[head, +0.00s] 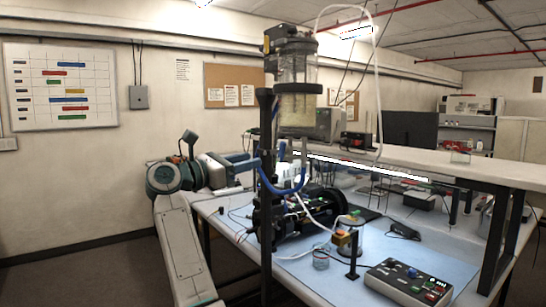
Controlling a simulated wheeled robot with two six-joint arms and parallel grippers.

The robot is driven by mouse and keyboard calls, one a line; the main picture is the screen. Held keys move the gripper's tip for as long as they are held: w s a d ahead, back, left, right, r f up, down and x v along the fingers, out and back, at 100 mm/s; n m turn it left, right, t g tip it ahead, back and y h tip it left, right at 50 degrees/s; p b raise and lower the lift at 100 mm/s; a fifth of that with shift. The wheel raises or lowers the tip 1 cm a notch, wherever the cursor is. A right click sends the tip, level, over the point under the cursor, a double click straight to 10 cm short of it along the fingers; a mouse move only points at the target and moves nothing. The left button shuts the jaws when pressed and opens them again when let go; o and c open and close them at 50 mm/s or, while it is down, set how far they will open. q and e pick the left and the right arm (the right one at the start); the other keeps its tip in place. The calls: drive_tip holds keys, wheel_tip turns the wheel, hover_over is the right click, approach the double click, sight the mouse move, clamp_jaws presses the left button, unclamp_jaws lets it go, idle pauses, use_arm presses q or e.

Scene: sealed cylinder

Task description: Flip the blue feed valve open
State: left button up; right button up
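A clear upright cylinder (297,68) with dark end caps stands on a black post above the bench. Below it a blue curved hose (288,190) hangs beside the post. Blue parts lie close together here, and I cannot clearly pick out the feed valve's lever or its position.
A blue mat (385,255) covers the bench, with a control box (408,282), a small jar (320,259) and dark machinery (320,212) on it. A raised shelf (440,165) runs behind at the right. The post and hoses crowd the space near my gripper.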

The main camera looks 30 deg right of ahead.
sight(281, 147)
drive_tip(key=shift+m+y, duration=0.7)
drive_tip(key=shift+m, duration=0.1)
drive_tip(key=d+r+p, duration=0.1)
drive_tip(key=d, duration=0.2)
drive_tip(key=d+r+p, duration=0.1)
drive_tip(key=d, duration=0.2)
drive_tip(key=d+r+p, duration=0.1)
drive_tip(key=d, duration=0.2)
drive_tip(key=shift+s+d+p, duration=0.25)
drive_tip(key=shift+s+p, duration=0.15)
drive_tip(key=shift+d+f, duration=0.1)
drive_tip(key=shift+d, duration=0.3)
